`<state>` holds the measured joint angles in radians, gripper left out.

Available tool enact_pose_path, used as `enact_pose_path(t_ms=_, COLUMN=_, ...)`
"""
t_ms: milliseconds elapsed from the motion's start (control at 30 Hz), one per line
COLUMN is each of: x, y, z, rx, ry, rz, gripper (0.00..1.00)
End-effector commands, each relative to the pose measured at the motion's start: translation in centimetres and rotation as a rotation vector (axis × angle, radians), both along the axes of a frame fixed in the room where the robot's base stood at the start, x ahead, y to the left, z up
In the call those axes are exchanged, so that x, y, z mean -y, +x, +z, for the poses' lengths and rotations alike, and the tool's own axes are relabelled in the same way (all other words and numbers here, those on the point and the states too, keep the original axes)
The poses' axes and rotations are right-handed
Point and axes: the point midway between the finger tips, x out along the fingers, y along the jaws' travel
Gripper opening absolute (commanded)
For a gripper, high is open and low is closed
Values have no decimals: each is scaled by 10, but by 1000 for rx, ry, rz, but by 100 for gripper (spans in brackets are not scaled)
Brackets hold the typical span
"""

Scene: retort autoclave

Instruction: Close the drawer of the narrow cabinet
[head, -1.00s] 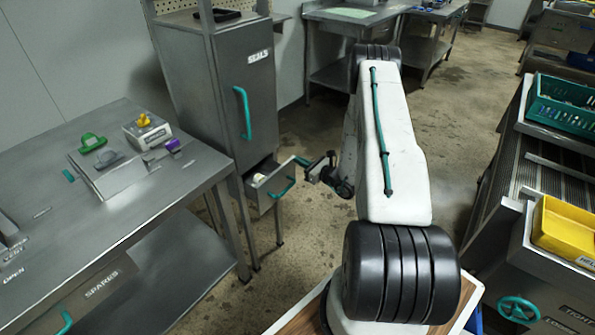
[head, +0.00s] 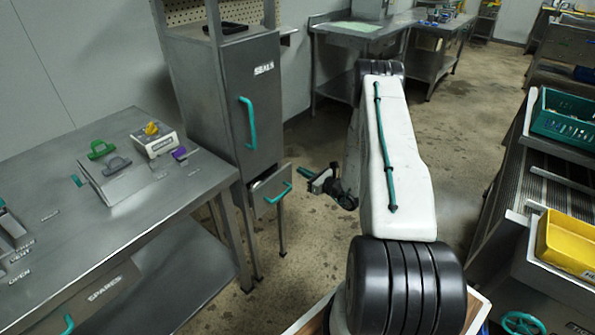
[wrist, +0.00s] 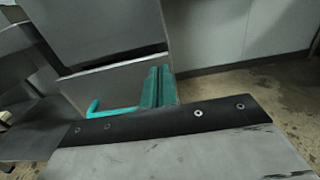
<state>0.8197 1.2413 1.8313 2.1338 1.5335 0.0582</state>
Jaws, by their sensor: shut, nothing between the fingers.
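The narrow cabinet (head: 251,108) is tall and grey, with a door labelled SEALS and a teal upright handle. The teal drawer handle (head: 279,194) also shows in the wrist view (wrist: 108,112). My gripper (head: 304,172) is shut and empty, just right of the drawer front and seemingly apart from it. In the wrist view its teal fingers (wrist: 158,74) point toward the drawer's right edge.
A steel table (head: 60,215) with a boxed fixture (head: 112,180) stands left of the cabinet. Another workbench (head: 345,35) is behind it. A conveyor with a green crate (head: 565,120) and a yellow bin (head: 570,240) is at right. The floor beside the drawer is clear.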

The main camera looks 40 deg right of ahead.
Motion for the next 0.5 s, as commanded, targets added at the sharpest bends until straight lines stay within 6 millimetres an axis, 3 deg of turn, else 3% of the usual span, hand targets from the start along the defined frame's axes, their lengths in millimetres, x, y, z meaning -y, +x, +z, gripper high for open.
enact_pose_path(t_ms=200, x=6, y=-50, z=0, rx=-1, ry=2, rz=2, gripper=0)
enact_pose_path(t_ms=467, x=11, y=-87, z=0, rx=0, ry=1, rz=7, gripper=0)
enact_pose_path(t_ms=500, x=11, y=-90, z=0, rx=1, ry=1, rz=8, gripper=8)
